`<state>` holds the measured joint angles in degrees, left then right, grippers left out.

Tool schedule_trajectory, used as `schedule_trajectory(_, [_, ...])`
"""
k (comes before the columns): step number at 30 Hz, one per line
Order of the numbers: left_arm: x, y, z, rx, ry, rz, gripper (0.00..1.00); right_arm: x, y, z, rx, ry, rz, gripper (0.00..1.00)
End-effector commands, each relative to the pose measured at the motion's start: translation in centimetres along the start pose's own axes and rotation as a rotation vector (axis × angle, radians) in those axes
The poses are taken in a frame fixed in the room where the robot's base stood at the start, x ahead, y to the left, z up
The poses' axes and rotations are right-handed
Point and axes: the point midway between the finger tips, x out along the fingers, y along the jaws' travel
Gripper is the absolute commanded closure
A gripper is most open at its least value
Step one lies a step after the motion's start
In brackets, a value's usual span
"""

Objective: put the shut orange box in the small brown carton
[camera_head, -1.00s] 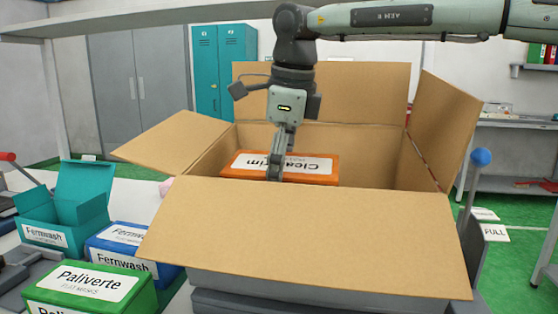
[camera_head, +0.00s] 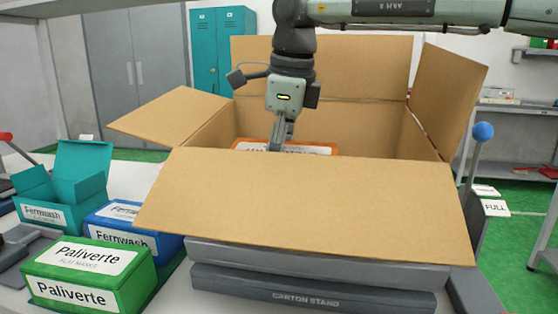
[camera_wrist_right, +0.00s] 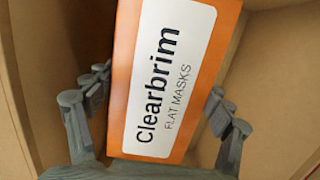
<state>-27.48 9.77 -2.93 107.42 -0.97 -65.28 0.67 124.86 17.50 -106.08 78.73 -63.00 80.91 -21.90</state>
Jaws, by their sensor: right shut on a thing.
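The shut orange box (camera_head: 321,150), with a white Clearbrim label, is inside the open brown carton (camera_head: 330,207). Its lower part is hidden behind the carton's front flap in the head view. In the right wrist view the orange box (camera_wrist_right: 124,75) lies between the two fingers, with brown cardboard walls around it. My right gripper (camera_head: 281,140) reaches down into the carton from above and is shut on the orange box. The right gripper's fingers also show in the wrist view (camera_wrist_right: 152,112). Whether the box touches the carton floor is hidden. My left gripper is not in view.
The carton's flaps spread outward, and it sits on a grey carton stand (camera_head: 310,294). A blue-knobbed lever (camera_head: 483,132) stands at its right. At the left are an open teal box (camera_head: 62,190), a blue Fernwash box (camera_head: 125,232) and a green Paliverte box (camera_head: 92,276).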

Motion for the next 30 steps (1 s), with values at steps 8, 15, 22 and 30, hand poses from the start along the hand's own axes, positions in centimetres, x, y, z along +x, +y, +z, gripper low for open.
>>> schedule_trajectory(8, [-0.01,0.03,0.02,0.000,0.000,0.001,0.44,-0.06,-0.02,0.02,0.000,-0.001,-0.001,0.56])
schedule_trajectory(15, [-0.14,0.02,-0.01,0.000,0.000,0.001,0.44,-0.05,0.00,0.22,0.000,-0.001,0.000,0.56])
schedule_trajectory(22, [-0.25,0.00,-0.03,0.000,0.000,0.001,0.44,0.01,0.01,0.51,0.001,-0.001,0.001,0.56])
schedule_trajectory(30, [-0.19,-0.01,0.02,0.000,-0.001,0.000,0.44,0.01,-0.01,0.50,0.000,-0.001,0.000,0.56])
